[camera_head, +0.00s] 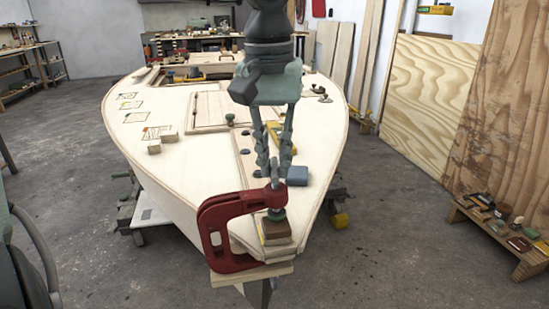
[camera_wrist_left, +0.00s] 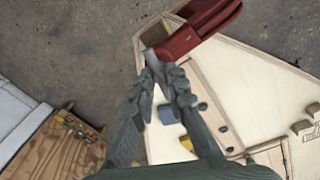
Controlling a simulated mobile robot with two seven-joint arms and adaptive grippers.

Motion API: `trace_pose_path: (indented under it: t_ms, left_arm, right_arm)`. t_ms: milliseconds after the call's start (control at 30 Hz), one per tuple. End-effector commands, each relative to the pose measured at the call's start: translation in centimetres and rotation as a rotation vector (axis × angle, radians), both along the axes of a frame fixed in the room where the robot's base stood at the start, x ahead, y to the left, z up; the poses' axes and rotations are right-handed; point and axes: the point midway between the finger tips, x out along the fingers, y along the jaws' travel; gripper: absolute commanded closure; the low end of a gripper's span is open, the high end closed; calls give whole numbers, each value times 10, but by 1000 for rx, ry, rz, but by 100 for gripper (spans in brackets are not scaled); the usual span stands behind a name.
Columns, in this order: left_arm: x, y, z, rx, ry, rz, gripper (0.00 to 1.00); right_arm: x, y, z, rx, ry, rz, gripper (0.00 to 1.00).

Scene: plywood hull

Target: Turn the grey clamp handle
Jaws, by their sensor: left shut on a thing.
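A red C-clamp (camera_head: 218,222) grips the pointed near end of the pale plywood hull (camera_head: 190,185), with a small wood block (camera_head: 276,232) under its screw. The clamp also shows at the top of the left wrist view (camera_wrist_left: 205,28). Its grey handle (camera_head: 274,172) stands at the top of the screw, partly hidden by my fingers. My left gripper (camera_head: 275,177) reaches down from above and is shut on the grey handle. In the left wrist view, its fingertips (camera_wrist_left: 160,73) close around the handle (camera_wrist_left: 152,59). My right gripper is in neither view.
On the deck, a blue block (camera_head: 297,176) lies just right of my fingers. A yellow tool (camera_head: 280,138) lies behind them, and small wood blocks (camera_head: 160,140) lie at left. A low wooden bench (camera_head: 495,235) with small items stands at right. Open floor surrounds the hull's near end.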

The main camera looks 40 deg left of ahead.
Motion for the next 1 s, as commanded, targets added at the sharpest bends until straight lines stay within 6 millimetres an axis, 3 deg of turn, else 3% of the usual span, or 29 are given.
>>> trace_pose_path:
  t_ms: [33,67,100,267,533,667,1000]
  left_arm:
    - [2,0,4,0,-9,0,100]
    - [2,0,4,0,-9,0,85]
    - [2,0,4,0,-9,1,80]
    - [1,0,2,0,-5,1,62]
    - [0,0,2,0,-2,1,62]
    - [1,0,10,0,-4,2,62]
    - [-3,1,78,0,-7,2,62]
  right_arm:
    - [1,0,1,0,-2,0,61]
    - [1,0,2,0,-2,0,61]
    - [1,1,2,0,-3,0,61]
    - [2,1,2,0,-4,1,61]
    - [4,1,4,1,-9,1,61]
    - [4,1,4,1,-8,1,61]
    - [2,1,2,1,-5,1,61]
